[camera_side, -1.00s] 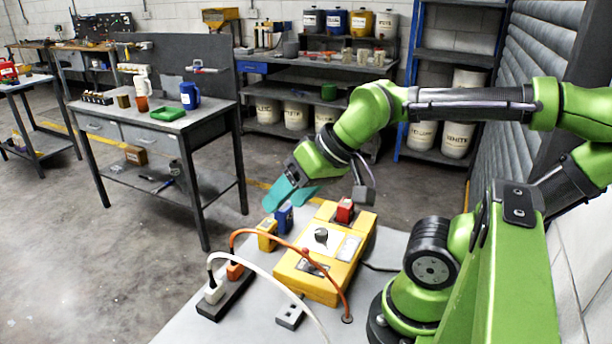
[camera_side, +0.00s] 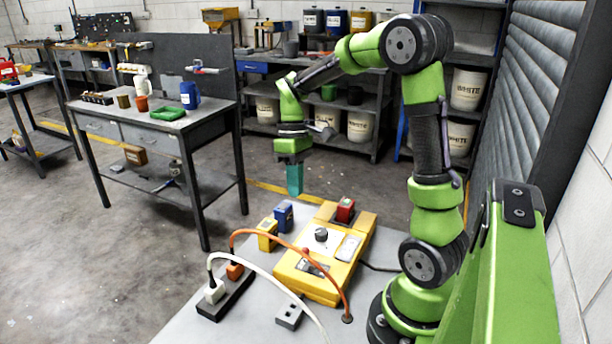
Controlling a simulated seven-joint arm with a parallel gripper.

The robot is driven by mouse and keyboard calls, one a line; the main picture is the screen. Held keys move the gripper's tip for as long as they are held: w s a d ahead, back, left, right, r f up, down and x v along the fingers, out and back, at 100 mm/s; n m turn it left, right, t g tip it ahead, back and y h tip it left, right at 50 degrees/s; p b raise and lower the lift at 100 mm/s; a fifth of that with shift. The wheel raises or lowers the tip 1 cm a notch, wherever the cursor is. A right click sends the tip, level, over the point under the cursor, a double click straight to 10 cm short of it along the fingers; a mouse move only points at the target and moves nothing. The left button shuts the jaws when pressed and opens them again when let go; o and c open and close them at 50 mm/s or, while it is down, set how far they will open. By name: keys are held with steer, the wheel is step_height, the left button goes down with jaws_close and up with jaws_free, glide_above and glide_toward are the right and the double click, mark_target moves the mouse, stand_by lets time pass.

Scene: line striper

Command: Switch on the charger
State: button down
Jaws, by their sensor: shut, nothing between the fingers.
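A small grey box (camera_side: 291,313) lies in front of the charger. My gripper (camera_side: 295,193) points straight down, its teal fingers shut and empty. It hangs in the air above the table's far side, behind the charger, apart from everything.
An orange cable (camera_side: 300,249) and a white cable (camera_side: 277,279) arch over the front. A workbench (camera_side: 208,112) and shelving stand well behind.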

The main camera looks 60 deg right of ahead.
mark_target(309, 258)
steer(key=shift+w+d+r+n+g+y, duration=0.15)
steer(key=shift+r+n+g+y, duration=0.15)
steer(key=shift+n, duration=0.85)
steer(key=shift+s+d+r+n+g+y, duration=0.1)
steer(key=shift+r+n+g+y, duration=0.15)
steer(key=shift+n, duration=0.9)
steer(key=x, duration=1)
steer(key=shift+a+f, duration=0.1)
steer(key=shift+a, duration=0.05)
steer(key=shift+s+a+r, duration=0.25)
steer(key=shift+s+a, duration=0.6)
steer(key=shift+a, duration=0.15)
steer(key=shift+s+a, duration=0.35)
steer(key=shift+a, duration=0.15)
steer(key=shift+s+r+t, duration=0.25)
steer(key=shift+s+t, duration=0.2)
steer(key=shift+t, duration=0.2)
